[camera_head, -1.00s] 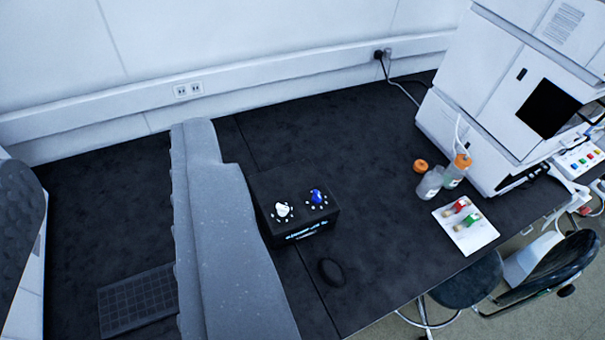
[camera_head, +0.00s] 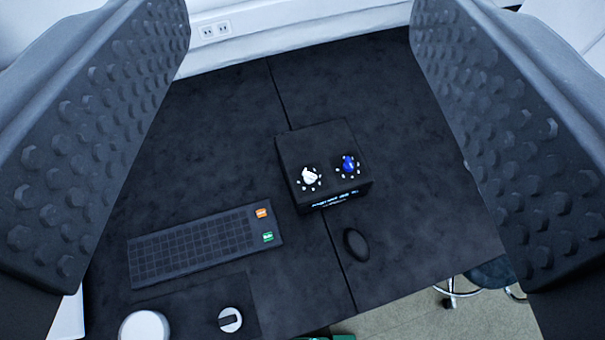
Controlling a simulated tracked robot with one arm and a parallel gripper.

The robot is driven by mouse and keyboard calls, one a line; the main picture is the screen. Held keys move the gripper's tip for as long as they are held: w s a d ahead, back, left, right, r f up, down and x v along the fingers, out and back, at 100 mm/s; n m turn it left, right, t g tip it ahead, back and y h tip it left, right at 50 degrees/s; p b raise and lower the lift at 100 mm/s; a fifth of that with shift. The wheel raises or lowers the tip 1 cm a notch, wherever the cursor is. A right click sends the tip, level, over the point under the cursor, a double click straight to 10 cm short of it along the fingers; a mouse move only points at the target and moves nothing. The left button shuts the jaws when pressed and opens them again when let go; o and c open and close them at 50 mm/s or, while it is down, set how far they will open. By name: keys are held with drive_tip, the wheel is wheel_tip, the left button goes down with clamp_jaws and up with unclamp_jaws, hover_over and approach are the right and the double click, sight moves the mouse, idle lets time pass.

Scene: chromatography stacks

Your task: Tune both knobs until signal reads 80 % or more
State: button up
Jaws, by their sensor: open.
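A black box (camera_head: 322,146) stands on the dark bench and carries two knobs on its top. The white knob (camera_head: 310,174) is on the left and the blue knob (camera_head: 348,164) on the right, each ringed by white dots. Small light lettering shows on the box's front face (camera_head: 337,200), too small to read, so I cannot tell the signal value. My gripper (camera_head: 312,150) is open and empty, its two studded fingers wide apart at the left and right of the view. The box lies beyond and between them, apart from both.
A keyboard (camera_head: 195,245) with an orange and a green key lies left of the box. A black mouse (camera_head: 356,244) lies in front of it. A white round object (camera_head: 145,327) and a small dial (camera_head: 230,319) are at the lower left. Bench (camera_head: 420,180) right of the box is clear.

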drive_tip(key=w+d+f+g, duration=0.1)
drive_tip(key=w+f+g, duration=0.2)
drive_tip(key=w+f, duration=0.45)
drive_tip(key=m+g+b, duration=0.5)
drive_tip(key=g+b, duration=0.1)
drive_tip(key=g, duration=0.6)
hover_over(310, 176)
wheel_tip(310, 176, down, 42)
wheel_tip(310, 176, down, 12)
drive_tip(key=shift+b, duration=1.05)
